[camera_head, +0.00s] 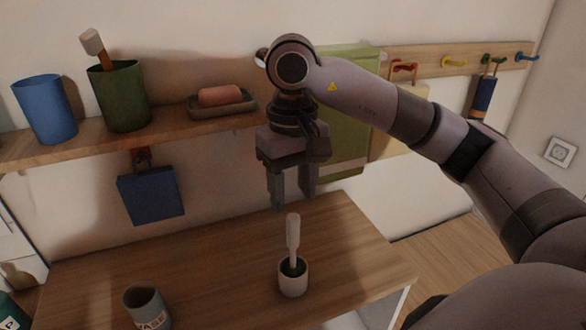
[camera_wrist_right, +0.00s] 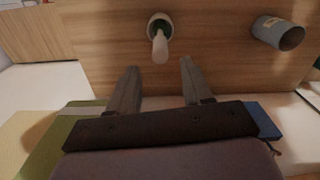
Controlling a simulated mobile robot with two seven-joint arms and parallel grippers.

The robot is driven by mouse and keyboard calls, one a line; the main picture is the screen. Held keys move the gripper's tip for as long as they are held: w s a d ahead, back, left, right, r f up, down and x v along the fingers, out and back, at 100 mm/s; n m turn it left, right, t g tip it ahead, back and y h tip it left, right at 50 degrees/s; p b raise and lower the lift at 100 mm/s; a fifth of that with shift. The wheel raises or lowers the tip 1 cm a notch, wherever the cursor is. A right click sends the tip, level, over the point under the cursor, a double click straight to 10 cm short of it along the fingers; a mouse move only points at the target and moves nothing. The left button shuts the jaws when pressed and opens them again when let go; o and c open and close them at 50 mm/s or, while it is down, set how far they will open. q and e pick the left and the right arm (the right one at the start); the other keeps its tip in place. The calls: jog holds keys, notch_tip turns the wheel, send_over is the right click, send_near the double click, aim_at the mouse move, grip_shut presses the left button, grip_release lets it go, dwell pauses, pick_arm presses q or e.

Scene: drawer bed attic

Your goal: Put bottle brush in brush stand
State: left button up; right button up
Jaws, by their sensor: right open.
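The bottle brush (camera_head: 293,235) has a pale handle and stands nearly upright, green end down, inside a small white cup (camera_head: 293,282) on the wooden table; this cup looks like the brush stand. In the right wrist view the brush handle (camera_wrist_right: 160,46) points toward the camera out of the white cup (camera_wrist_right: 152,22). My right gripper (camera_head: 291,204) is open and empty, pointing down above and slightly behind the brush. In its wrist view the open fingers (camera_wrist_right: 160,68) lie either side of the handle's line, apart from it. My left gripper is not in view.
A grey lettered cup (camera_head: 148,307) stands at the table's front left. On the wall shelf (camera_head: 60,143) are a blue cup (camera_head: 45,108), a green cup (camera_head: 120,97) holding a wooden-handled item, and a soap dish (camera_head: 222,105). A hook rail (camera_head: 440,58) runs right.

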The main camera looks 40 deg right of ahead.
jog(key=shift+r, duration=1.7)
jog(key=shift+s, duration=0.1)
